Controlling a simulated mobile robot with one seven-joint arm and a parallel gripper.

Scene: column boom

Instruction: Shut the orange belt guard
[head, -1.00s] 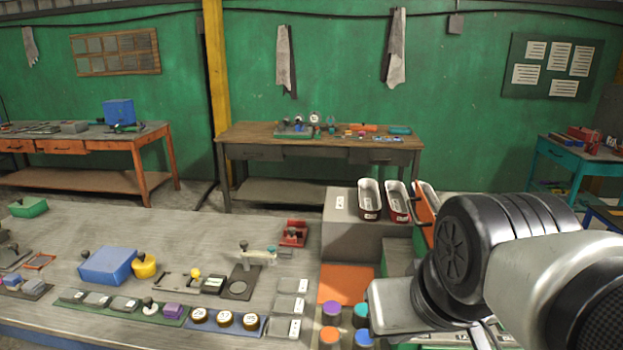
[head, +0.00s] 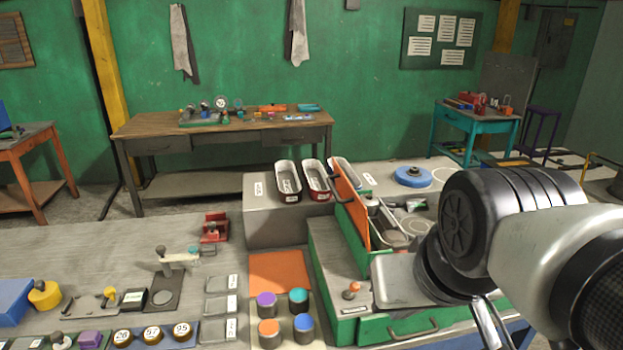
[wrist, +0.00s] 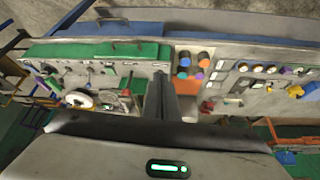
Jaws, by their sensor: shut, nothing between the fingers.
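The orange belt guard (head: 351,206) is a thin panel standing raised and tilted at the left side of an open bay in the green and grey machine (head: 330,272). Grey parts show in the bay beside it. My arm covers the right part of the machine in the head view. In the wrist view, my gripper (wrist: 161,76) is shut and empty, with the machine and bench spread out beyond it. I see no contact with the guard. My fingertips are not clear in the head view.
Oblong tins (head: 288,180) stand on a grey block (head: 262,213) just left of the guard. A blue disc (head: 412,177) lies behind the bay. Coloured cylinders (head: 267,328) stand in front of an orange mat (head: 280,272). A small orange-topped knob (head: 351,290) sticks up in front.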

